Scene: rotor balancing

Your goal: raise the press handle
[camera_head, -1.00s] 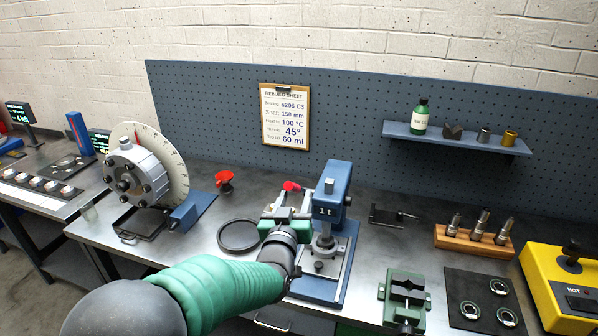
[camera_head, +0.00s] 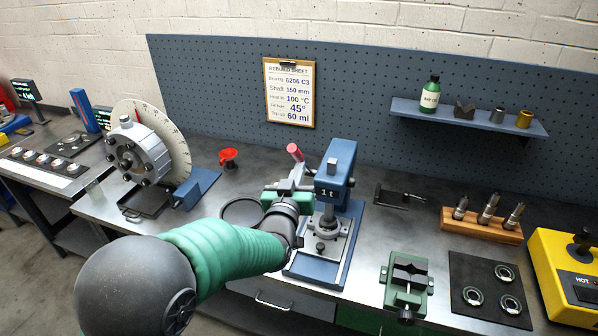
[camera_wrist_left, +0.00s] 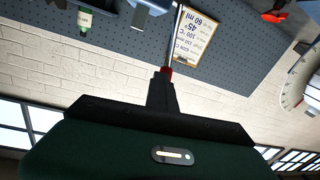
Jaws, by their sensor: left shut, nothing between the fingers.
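The blue arbor press (camera_head: 335,185), marked "1 t", stands upright on its blue base on the bench. Its handle, with a red grip (camera_head: 295,152), sticks up at the left of the press head. My left gripper (camera_head: 293,176) is shut with nothing between its fingers, just below the red grip and left of the press head. In the left wrist view, which is upside down, the red grip (camera_wrist_left: 166,70) shows right at the fingertips, with the thin handle rod (camera_wrist_left: 175,40) beyond. Whether they touch is hard to tell. My right gripper is not seen.
A black ring (camera_head: 240,213) lies partly behind my arm. A green vise (camera_head: 406,283), wooden tool block (camera_head: 482,225) and yellow heater (camera_head: 565,265) are right. A shelf (camera_head: 470,117) hangs behind.

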